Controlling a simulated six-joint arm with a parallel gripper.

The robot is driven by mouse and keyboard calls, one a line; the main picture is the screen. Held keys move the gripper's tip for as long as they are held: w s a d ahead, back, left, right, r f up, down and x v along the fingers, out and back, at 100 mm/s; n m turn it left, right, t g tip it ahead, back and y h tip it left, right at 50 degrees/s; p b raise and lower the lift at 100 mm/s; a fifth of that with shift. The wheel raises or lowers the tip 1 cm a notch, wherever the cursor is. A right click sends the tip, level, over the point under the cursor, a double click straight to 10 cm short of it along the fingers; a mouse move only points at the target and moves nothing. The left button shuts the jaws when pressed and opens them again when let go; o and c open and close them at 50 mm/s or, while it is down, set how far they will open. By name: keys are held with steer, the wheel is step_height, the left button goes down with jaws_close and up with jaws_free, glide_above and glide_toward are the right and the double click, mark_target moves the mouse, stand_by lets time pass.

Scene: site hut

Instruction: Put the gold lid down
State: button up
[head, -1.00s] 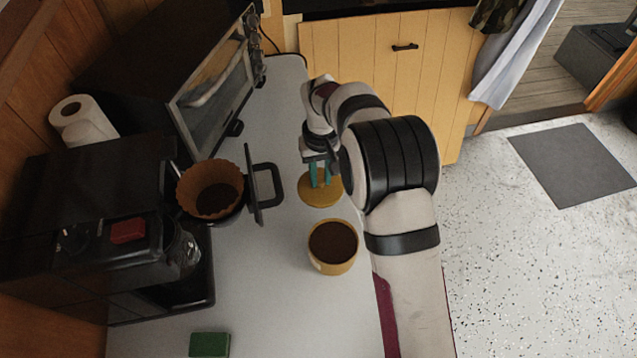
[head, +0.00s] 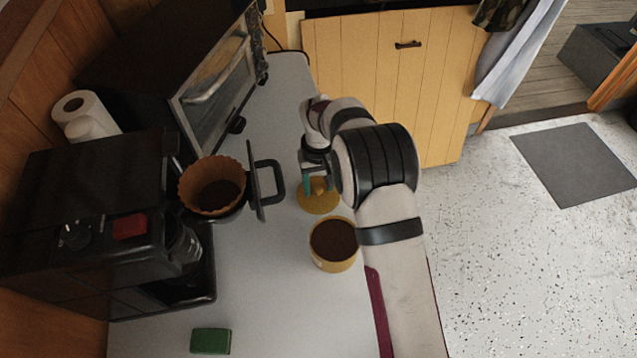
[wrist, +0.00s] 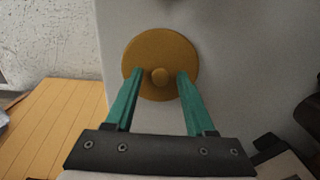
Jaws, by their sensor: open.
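The gold lid (head: 318,203) lies flat on the light counter, knob up, just behind the gold canister. In the wrist view the lid (wrist: 160,50) is a round disc with a small knob in its middle. My gripper (head: 316,185) is open above the lid; in the wrist view its teal fingers (wrist: 157,78) stand apart on either side of the knob, with clear gaps and not touching it. The gold canister (head: 334,262) stands uncovered, full of dark brown coffee grounds.
The coffee maker (head: 90,250) stands at the left, its filter basket (head: 213,190) and black handle (head: 270,182) swung out over the counter. A toaster oven (head: 200,110) is behind it. A green sponge (head: 210,341) lies at the front. The counter (head: 265,290) between is clear.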

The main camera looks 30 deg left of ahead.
mark_target(319, 189)
step_height(319, 189, up, 12)
steer(key=d+r+m, duration=0.3)
steer(key=d+r, duration=0.3)
steer(key=d, duration=0.3)
steer(key=s+d+r+m+y, duration=0.1)
steer(key=s+d+r+m, duration=0.25)
steer(key=d, duration=0.35)
steer(key=s+d+r+m, duration=0.2)
steer(key=s+d, duration=0.3)
steer(key=d, duration=0.3)
steer(key=s+d+f+m, duration=0.2)
steer(key=s+d+m, duration=0.1)
steer(key=s, duration=0.4)
steer(key=s+d+f+m, duration=0.1)
steer(key=s+d+m, duration=0.2)
steer(key=s, duration=0.4)
steer(key=shift+s+d+f+y, duration=0.4)
steer(key=shift+d, duration=0.25)
